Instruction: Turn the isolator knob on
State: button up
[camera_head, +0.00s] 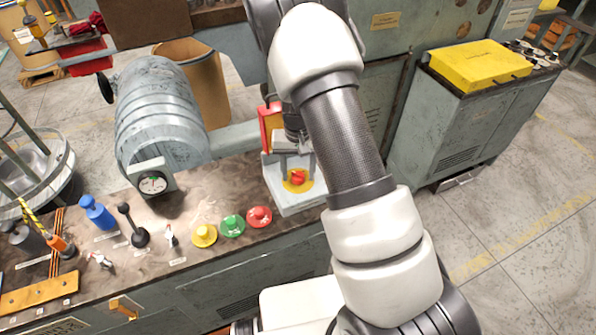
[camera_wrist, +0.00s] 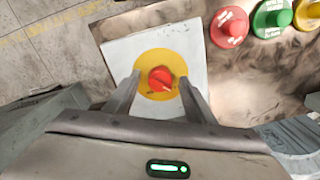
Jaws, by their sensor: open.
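The isolator knob (camera_head: 298,178) is red and sits on a round yellow plate (camera_head: 287,187) on a pale grey box (camera_head: 292,205) at the right end of the bench. In the wrist view the knob (camera_wrist: 160,79) is in the middle, on the yellow disc (camera_wrist: 160,57). My gripper (camera_wrist: 158,88) is open, with one finger on each side of the knob over the yellow disc. A gap shows between each finger and the knob. In the head view my gripper (camera_head: 296,170) comes down over the box, and my arm hides part of the area to its right.
Red (camera_head: 259,216), green (camera_head: 232,225) and yellow (camera_head: 204,235) push buttons stand left of the box. A black lever (camera_head: 133,226) and a blue handle (camera_head: 97,212) are further left. A grey drum (camera_head: 160,115) with a dial stands behind them.

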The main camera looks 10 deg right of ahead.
jog(key=shift+c, duration=0.4)
jog(key=c, duration=1)
jog(key=shift+m, duration=0.3)
jog(key=m, duration=0.3)
jog(key=shift+m, duration=0.4)
jog(key=m, duration=0.4)
jog(key=shift+r+m, duration=0.1)
jog(key=shift+m, duration=0.2)
jog(key=m+p, duration=0.1)
jog(key=m, duration=0.3)
jog(key=shift+m+p, duration=0.65)
jog(key=shift+m, duration=1.85)
